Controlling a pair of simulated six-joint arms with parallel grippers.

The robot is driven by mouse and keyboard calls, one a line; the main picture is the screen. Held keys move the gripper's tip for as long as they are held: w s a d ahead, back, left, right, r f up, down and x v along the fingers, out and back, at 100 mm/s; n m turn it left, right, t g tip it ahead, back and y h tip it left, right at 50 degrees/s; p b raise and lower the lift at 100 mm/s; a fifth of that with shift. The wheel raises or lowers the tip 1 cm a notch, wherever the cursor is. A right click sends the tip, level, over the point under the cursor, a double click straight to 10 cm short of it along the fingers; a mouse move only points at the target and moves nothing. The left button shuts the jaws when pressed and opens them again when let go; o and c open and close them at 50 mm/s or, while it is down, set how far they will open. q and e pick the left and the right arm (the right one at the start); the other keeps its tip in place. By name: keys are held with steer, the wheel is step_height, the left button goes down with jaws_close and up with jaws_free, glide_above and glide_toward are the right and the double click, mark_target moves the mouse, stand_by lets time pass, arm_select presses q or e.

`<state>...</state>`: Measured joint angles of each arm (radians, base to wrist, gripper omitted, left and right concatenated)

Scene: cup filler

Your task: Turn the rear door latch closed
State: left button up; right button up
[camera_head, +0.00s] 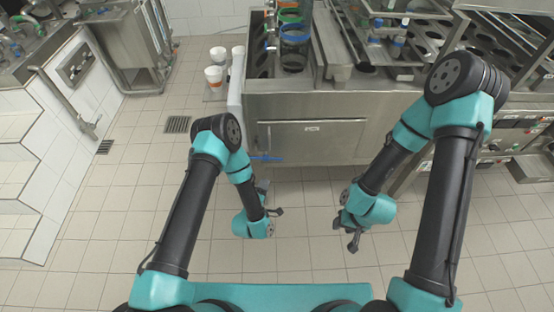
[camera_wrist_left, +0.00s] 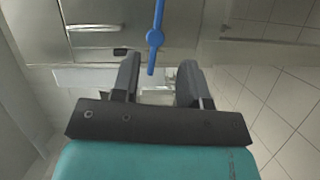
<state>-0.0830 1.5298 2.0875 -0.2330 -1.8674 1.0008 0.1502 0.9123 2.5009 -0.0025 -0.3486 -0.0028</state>
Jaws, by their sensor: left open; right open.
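The blue latch (camera_head: 266,158) is a thin bar lying roughly sideways at the left part of the steel cabinet door (camera_head: 315,142). In the left wrist view the latch (camera_wrist_left: 155,38) has a round hub, with its short end showing between my fingertips. My left gripper (camera_head: 270,199) is open and empty, just below the latch in the head view. Its two separated fingers also show in the left wrist view (camera_wrist_left: 159,70). I cannot tell whether they touch the latch. My right gripper (camera_head: 345,232) is open and empty, to the right over the floor.
White cups (camera_head: 214,76) stand left of the cabinet, beside a white upright panel (camera_head: 236,85). A steel counter with controls (camera_head: 500,135) stands at right. The tiled floor (camera_head: 130,195) at left is clear.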

mark_target(277, 158)
arm_select(q)
steer(key=x, duration=1.5)
steer(key=shift+w+d, duration=0.1)
steer(key=shift+w, duration=0.25)
jaws_close()
